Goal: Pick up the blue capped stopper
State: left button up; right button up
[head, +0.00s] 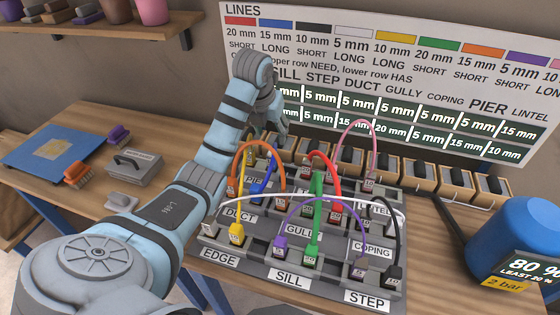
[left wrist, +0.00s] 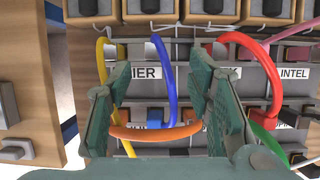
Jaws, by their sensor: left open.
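The blue capped stopper appears to be the blue-capped end (left wrist: 155,118) of a blue cord (left wrist: 166,75) on the grey panel, below the PIER label in the left wrist view. The blue cord also shows in the head view (head: 264,188), partly behind other cords. My left gripper (left wrist: 160,82) is open, its two fingers on either side of the blue cord, with nothing clearly held. An orange cord (left wrist: 155,133) crosses between the fingers, nearer the palm. In the head view my left gripper (head: 271,125) is over the panel's back left, its fingertips hard to make out. My right gripper is not seen.
The grey panel (head: 225,275) carries several coloured cords that arch close together. Wooden boxes (head: 418,177) line its back edge. A blue tank (head: 525,232) stands at the right. A grey box (head: 135,166) and brushes (head: 78,174) lie at the left.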

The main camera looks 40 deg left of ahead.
aim_at(271, 154)
pick_arm(q)
jog(key=b+x, duration=0.1)
jog(key=x, duration=0.3)
jog(key=s+b+x, duration=0.1)
jog(key=x, duration=0.3)
jog(key=b+x, duration=0.1)
jog(key=x, duration=0.3)
jog(key=shift+s+a+f, duration=0.25)
jog(key=shift+f, duration=0.25)
jog(key=shift+s, duration=0.1)
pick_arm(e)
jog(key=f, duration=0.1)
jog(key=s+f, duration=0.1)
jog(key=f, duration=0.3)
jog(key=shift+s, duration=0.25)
pick_arm(q)
jog(key=shift+c, duration=0.6)
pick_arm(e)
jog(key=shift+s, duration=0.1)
pick_arm(q)
grip_shut()
